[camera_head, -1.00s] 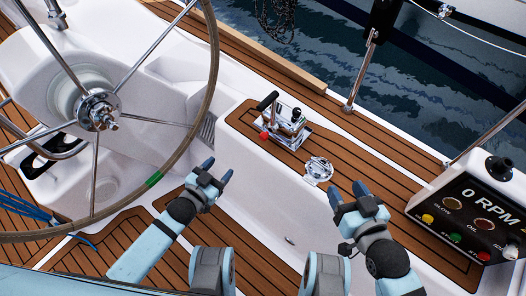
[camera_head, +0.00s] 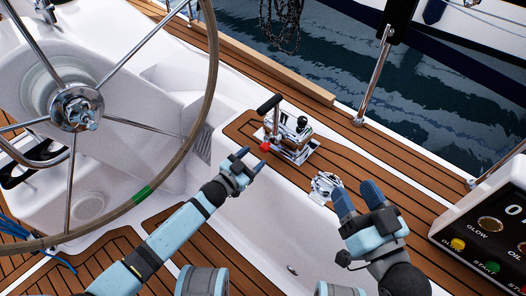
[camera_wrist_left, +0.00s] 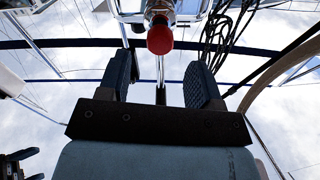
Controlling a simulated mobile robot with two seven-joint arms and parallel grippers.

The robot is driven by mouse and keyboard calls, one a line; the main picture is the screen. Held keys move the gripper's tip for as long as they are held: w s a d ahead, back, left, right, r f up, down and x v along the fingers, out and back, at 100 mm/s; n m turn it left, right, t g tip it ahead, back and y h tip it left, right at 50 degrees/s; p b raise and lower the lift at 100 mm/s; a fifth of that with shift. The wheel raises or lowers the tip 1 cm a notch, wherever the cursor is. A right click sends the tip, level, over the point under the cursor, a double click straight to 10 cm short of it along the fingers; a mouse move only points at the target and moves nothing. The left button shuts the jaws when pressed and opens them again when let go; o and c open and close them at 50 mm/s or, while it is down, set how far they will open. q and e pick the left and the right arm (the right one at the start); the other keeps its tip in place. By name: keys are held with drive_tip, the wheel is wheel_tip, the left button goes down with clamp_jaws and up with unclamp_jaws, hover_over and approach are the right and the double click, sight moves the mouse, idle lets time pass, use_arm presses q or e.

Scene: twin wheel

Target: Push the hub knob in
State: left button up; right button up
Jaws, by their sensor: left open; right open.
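The red hub knob (camera_head: 265,147) sticks out from the near side of the chrome engine control (camera_head: 292,142) on the teak-topped ledge. The control's lever (camera_head: 269,103) has a black grip and stands up at its left. My left gripper (camera_head: 251,160) is open and empty, just short of the knob on its near-left side. In the left wrist view the red knob (camera_wrist_left: 160,40) sits ahead, roughly centred between the two open fingers (camera_wrist_left: 160,84). I see no contact with it. My right gripper (camera_head: 357,194) is open and empty by the round chrome fitting.
A large steering wheel (camera_head: 213,75) fills the left side, its rim left of my left gripper. A round chrome fitting (camera_head: 324,185) lies on the ledge. An engine panel (camera_head: 490,225) with coloured buttons stands at the right. A rail post (camera_head: 377,80) and water lie beyond.

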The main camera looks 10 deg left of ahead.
sight(262, 150)
use_arm(q)
drive_tip(key=shift+b+x, duration=0.55)
drive_tip(key=shift+x, duration=2.1)
use_arm(e)
drive_tip(key=shift+s+a+r+t+y, duration=0.1)
drive_tip(key=shift+a+r+t+y, duration=0.15)
drive_tip(key=shift+r, duration=0.25)
drive_tip(key=shift+s+a+r+t+y, duration=0.15)
drive_tip(key=shift+r+t, duration=0.1)
drive_tip(key=shift+r, duration=0.25)
drive_tip(key=shift+w, duration=0.1)
use_arm(q)
clamp_jaws()
drive_tip(key=shift+x, duration=0.9)
unclamp_jaws()
use_arm(e)
drive_tip(key=shift+d+r, duration=0.1)
drive_tip(key=shift+d, duration=0.05)
use_arm(q)
drive_tip(key=shift+s, duration=0.1)
